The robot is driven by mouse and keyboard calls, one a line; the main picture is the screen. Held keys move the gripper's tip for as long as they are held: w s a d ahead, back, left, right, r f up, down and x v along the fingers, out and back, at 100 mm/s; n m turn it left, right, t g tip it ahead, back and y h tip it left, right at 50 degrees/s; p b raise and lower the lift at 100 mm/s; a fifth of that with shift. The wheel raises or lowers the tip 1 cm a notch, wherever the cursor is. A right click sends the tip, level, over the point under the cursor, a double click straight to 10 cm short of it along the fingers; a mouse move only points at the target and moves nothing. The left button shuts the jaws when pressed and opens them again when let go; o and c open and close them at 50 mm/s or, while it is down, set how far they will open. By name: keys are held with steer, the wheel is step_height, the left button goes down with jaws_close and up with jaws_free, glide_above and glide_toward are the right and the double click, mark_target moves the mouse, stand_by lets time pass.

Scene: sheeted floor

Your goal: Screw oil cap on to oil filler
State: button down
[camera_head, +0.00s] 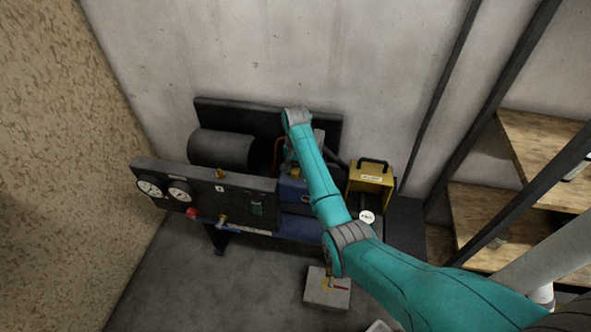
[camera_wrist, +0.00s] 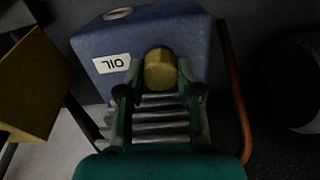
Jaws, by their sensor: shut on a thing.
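My gripper (camera_wrist: 158,82) is shut on the yellow oil cap (camera_wrist: 160,68), with one finger on each side of it. The cap is in front of or above a blue housing (camera_wrist: 185,32) with a white OIL label (camera_wrist: 112,63). In the head view the blue housing (camera_head: 291,190) is below my forearm, and the arm hides most of my gripper. Whether the cap touches the housing is unclear.
A yellow box with a handle (camera_head: 371,178) stands right of the machine. A dark cylinder (camera_head: 222,149) and a gauge panel (camera_head: 200,186) are at left. A copper pipe (camera_wrist: 236,95) runs close right of my gripper. Wooden shelves (camera_head: 545,150) are at right.

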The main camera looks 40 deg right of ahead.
steer(key=m, duration=0.9)
steer(key=shift+m, duration=0.4)
steer(key=m, duration=0.9)
steer(key=c, duration=0.7)
jaws_free()
steer(key=shift+c, duration=0.7)
